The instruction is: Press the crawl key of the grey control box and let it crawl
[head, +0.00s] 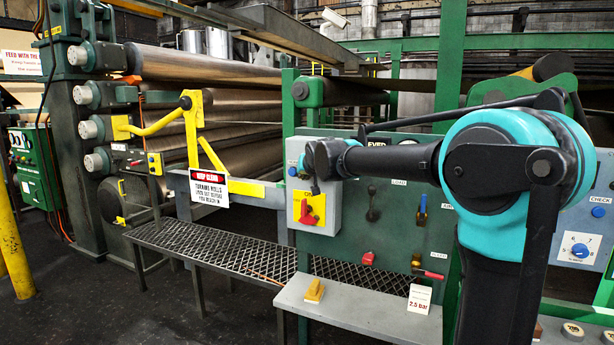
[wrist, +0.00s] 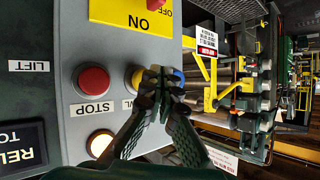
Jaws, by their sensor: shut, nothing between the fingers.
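The grey control box (head: 325,222) hangs at the left end of the green panel in the head view, and its face fills the left of the wrist view (wrist: 110,55). It bears a red STOP button (wrist: 91,79) and a pale round lamp or button (wrist: 99,143). Right of STOP, a yellowish round key (wrist: 130,76) is mostly hidden by my fingers. The label below it shows only "WL". A blue round part (wrist: 178,76) shows just past my fingertips. My gripper (wrist: 160,76) is shut and empty, its tips over this row. I cannot tell whether they touch.
A yellow plate (wrist: 143,14) marked ON and OFF sits on the box; its red handle (head: 309,211) shows in the head view. A grey shelf (head: 350,309) and mesh walkway (head: 215,243) lie below. Large rolls (head: 205,66) stand at the left behind yellow guards (head: 193,122).

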